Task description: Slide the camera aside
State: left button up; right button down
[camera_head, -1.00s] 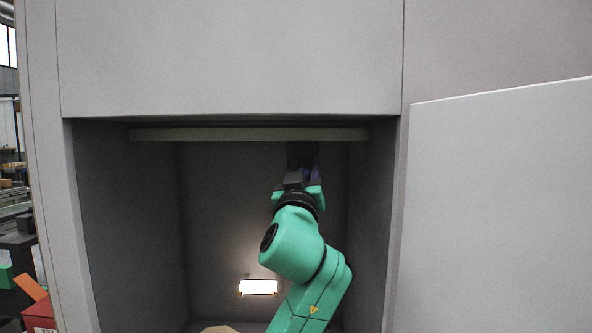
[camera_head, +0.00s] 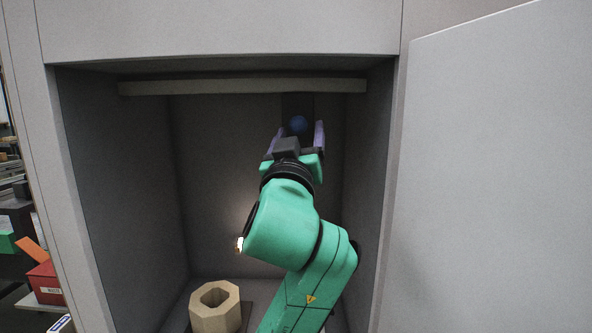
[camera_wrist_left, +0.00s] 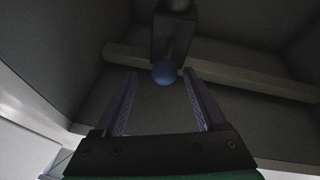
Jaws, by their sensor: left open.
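What appears to be the camera is a dark block (camera_head: 297,103) with a round blue part (camera_head: 298,125) at its lower end. It is high in the open cabinet, by the pale rail under the ceiling. In the left wrist view, the dark block (camera_wrist_left: 172,40) and the blue part (camera_wrist_left: 165,72) lie just beyond my fingertips, near the rail (camera_wrist_left: 245,80). My left gripper (camera_head: 297,130) is open, its purple fingers on either side of the blue part in the picture. I cannot tell whether they touch it. My right gripper is not in view.
A tan octagonal ring (camera_head: 215,309) stands on the cabinet floor. A small lit lamp (camera_head: 239,244) is partly behind my arm. The cabinet door (camera_head: 490,180) stands open on the right. The cabinet's left half is mostly free.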

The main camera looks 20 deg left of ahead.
pick_arm(q)
jog(key=b+v, duration=0.2)
jog(key=v, duration=0.5)
jog(key=shift+s+d, duration=0.2)
jog(key=shift+s, duration=0.15)
jog(key=shift+f, duration=0.15)
